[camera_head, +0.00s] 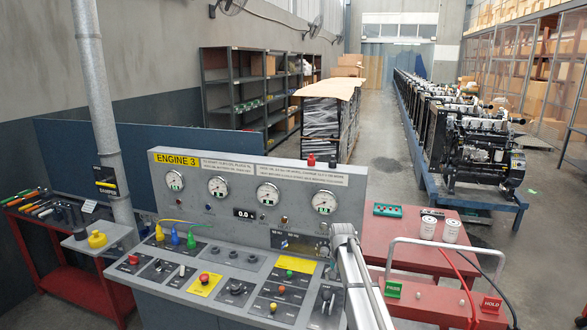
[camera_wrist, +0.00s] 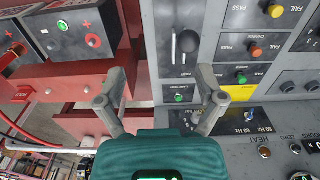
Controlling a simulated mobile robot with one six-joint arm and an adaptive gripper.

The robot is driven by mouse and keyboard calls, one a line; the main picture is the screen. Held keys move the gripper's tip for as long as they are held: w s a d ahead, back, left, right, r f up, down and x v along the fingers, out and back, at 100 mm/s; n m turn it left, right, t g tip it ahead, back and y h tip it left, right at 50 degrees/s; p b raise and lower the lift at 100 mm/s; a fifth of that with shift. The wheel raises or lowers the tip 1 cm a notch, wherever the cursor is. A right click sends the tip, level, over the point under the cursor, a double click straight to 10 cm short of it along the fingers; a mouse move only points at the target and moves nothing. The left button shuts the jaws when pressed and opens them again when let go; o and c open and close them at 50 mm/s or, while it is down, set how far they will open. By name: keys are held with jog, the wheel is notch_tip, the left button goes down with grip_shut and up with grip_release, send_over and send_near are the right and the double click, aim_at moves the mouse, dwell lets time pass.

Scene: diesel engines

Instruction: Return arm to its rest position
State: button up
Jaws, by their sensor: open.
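My gripper (camera_wrist: 160,88) shows in the wrist view with its two grey fingers spread wide and nothing between them. Its teal body is at the bottom of that view. Beyond the fingers are the grey panel of the engine console (camera_wrist: 205,20) and, to the left, red surfaces. In the head view my grey arm (camera_head: 360,275) reaches over the right end of the console (camera_head: 225,275). The gripper itself cannot be made out there. I cannot tell how far the fingers are from the panel.
A red table (camera_head: 425,262) with two white filters (camera_head: 428,227) stands right of the console. A red unit with PASS and HOLD buttons (camera_head: 490,303) is in front of it. A red side bench (camera_head: 75,270) and a pipe (camera_head: 103,110) are left. Engines (camera_head: 475,150) line the right aisle.

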jog(key=s+f+n+b, duration=0.1)
jog(key=s+f+b, duration=0.3)
jog(key=s, duration=0.6)
jog(key=s+d+f+n+b, duration=0.1)
jog(key=s+f+b, duration=0.3)
jog(key=s, duration=0.6)
jog(key=s+f+n+b, duration=0.1)
jog(key=s+f+b, duration=0.3)
jog(key=s, duration=0.5)
jog(key=shift+s+d+f+b, duration=0.25)
jog(key=shift+s+b, duration=0.05)
jog(key=shift+s, duration=0.1)
jog(key=shift+c, duration=0.3)
